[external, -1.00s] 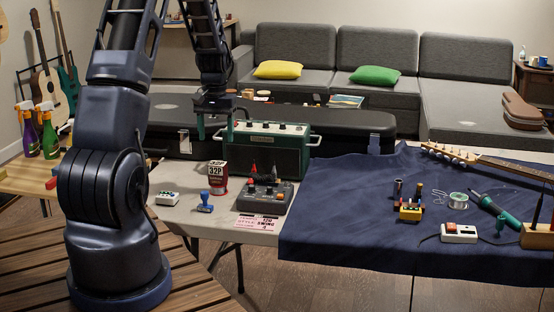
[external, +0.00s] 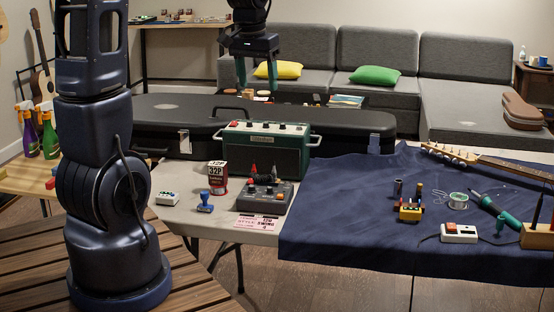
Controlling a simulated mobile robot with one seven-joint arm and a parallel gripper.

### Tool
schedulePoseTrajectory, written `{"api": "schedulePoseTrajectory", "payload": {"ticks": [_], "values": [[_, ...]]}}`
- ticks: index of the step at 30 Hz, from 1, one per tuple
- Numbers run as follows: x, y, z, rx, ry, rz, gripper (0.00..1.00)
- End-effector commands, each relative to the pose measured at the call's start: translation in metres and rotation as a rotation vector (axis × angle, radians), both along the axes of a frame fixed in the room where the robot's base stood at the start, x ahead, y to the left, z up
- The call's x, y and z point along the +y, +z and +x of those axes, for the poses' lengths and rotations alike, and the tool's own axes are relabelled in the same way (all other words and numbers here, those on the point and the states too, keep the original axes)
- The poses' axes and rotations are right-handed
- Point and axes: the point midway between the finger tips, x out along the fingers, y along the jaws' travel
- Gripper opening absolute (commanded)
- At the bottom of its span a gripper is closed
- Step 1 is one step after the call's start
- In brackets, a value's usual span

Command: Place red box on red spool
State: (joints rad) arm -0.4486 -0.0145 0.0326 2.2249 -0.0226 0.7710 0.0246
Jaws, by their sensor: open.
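A small dark-and-red box (external: 217,170) with white "32P" lettering stands upright on the grey-white table. It appears to rest on top of a red rounded piece, which looks like the red spool (external: 219,187). The seam between the two is small and hard to make out. My gripper (external: 257,76) is open and empty, with its two green fingers pointing down. It is high above the black guitar case, well up and to the right of the box, touching nothing.
A green amplifier (external: 265,150) and a grey pedal unit (external: 264,196) stand right of the box. A blue stamp (external: 205,203) and a small white box (external: 167,198) lie in front. The black guitar case (external: 345,122) spans behind. Tools lie on the blue cloth (external: 340,225).

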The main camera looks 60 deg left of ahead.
Motion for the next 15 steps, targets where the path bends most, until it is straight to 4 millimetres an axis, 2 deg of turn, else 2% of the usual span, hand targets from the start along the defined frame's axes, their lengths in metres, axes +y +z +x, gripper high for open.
{"api": "schedulePoseTrajectory", "payload": {"ticks": [1,6,15], "values": [[-0.017,0.012,-0.005,-0.016,-0.026,0.007,0.65],[-0.066,0.042,-0.029,-0.051,-0.102,0.022,0.65],[-0.141,0.08,-0.084,-0.116,-0.237,0.044,0.65]]}}
